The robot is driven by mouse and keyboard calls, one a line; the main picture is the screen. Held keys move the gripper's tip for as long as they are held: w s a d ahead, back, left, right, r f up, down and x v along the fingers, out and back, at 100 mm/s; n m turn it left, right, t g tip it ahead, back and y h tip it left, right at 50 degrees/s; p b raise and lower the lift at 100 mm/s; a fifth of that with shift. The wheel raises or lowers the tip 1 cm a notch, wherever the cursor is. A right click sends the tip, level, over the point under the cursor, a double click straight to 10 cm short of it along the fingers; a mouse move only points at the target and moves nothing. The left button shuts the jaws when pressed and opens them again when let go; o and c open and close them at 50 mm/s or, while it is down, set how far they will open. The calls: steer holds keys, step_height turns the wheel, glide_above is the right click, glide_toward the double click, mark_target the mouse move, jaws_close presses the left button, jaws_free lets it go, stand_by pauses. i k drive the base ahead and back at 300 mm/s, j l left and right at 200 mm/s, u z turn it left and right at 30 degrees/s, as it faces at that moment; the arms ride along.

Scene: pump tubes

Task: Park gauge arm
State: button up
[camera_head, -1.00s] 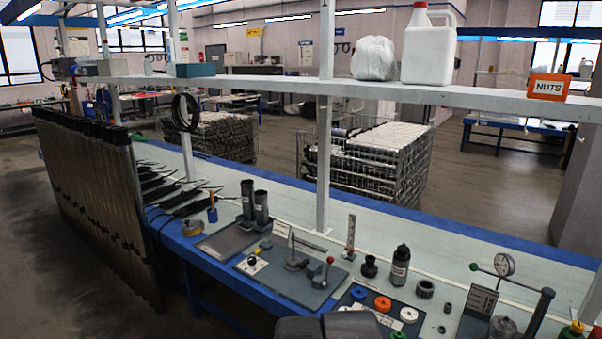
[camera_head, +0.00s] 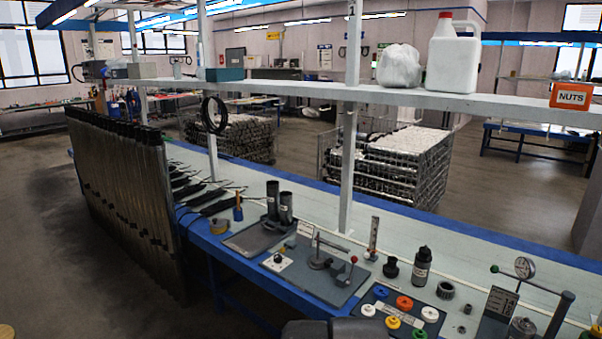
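A round white dial gauge (camera_head: 525,267) stands at the right end of the bench. A thin arm with a green ball knob (camera_head: 494,268) reaches left from it. A thick dark bar with a rounded end (camera_head: 567,297) slants up beside it, above a dark round part (camera_head: 522,327). A small lettered plate (camera_head: 498,305) stands in front of the gauge. Whether the arm rests on anything cannot be told. A dark part of my arm shows at the bottom edge; my gripper's fingers are not in view.
Left of the gauge are a panel with coloured rings (camera_head: 404,302), a black bottle (camera_head: 422,265) and a grey plate fixture with a red knob (camera_head: 354,259). A shelf post (camera_head: 348,170) rises behind. Tall tubes (camera_head: 125,200) stand at the left. The bench's rear strip is clear.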

mark_target(529, 271)
steer(key=i+l+z, duration=0.1)
steer(key=l, duration=0.15)
steer(key=k+j+z, duration=0.15)
steer(key=k, duration=0.3)
steer(key=i+l+z, duration=0.3)
steer(key=i+l, duration=1.3)
steer(key=i+j, duration=0.05)
